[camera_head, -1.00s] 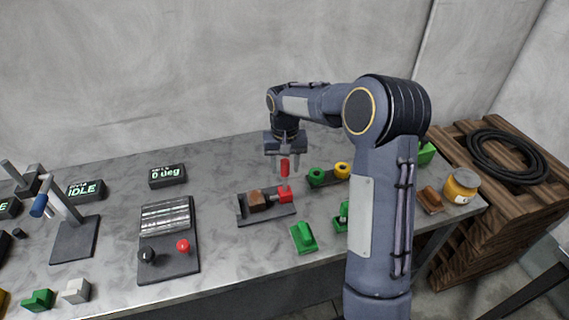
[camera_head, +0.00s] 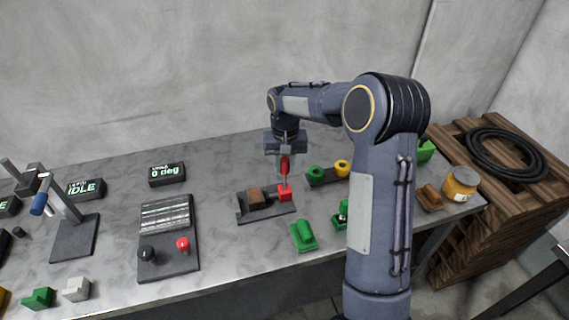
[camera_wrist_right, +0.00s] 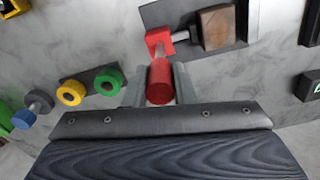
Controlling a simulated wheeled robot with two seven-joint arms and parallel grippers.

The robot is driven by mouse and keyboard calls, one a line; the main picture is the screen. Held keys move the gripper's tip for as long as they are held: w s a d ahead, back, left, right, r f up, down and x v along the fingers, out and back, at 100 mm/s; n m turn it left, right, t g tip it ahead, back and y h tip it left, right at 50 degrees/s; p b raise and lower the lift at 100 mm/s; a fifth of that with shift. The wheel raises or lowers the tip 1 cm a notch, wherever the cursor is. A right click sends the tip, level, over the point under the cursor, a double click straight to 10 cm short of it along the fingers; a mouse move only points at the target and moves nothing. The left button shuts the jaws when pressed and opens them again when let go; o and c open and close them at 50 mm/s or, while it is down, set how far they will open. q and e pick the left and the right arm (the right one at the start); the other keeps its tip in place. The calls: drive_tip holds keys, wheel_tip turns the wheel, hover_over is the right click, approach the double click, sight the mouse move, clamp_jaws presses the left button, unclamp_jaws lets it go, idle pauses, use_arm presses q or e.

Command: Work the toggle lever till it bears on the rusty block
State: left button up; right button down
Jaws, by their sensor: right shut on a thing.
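The toggle lever has a red handle (camera_head: 285,166) standing upright above a red clamp body (camera_head: 285,194). My right gripper (camera_head: 283,168) points down with its fingers on both sides of the red handle, shut on it. The wrist view shows the handle (camera_wrist_right: 160,82) between the two grey fingers. The rusty block (camera_head: 256,197) sits in a dark fixture (camera_head: 266,216), left of the clamp body. In the wrist view a short grey plunger reaches from the clamp body (camera_wrist_right: 159,41) toward the rusty block (camera_wrist_right: 219,27); I cannot tell whether it touches. My left gripper is out of view.
Green and yellow rings (camera_head: 341,168) stand on a holder just right of the clamp. A green part (camera_head: 303,237) lies in front. A panel with black and red knobs (camera_head: 168,262) is at left. A jar (camera_head: 461,184) stands near the right table edge.

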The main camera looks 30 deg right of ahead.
drive_tip(key=s+d+f+t+y+b, duration=0.2)
drive_tip(key=d+f+y+b, duration=0.2)
drive_tip(key=d+y, duration=0.4)
drive_tip(key=shift+d+f+t+y+b, duration=0.2)
drive_tip(key=shift+t+y+b, duration=0.15)
drive_tip(key=shift+y, duration=0.95)
drive_tip(key=c, duration=1.2)
unclamp_jaws()
drive_tip(key=b+v, duration=0.1)
drive_tip(key=v, duration=0.6)
drive_tip(key=shift+d+r, duration=0.2)
drive_tip(key=shift+d, duration=0.15)
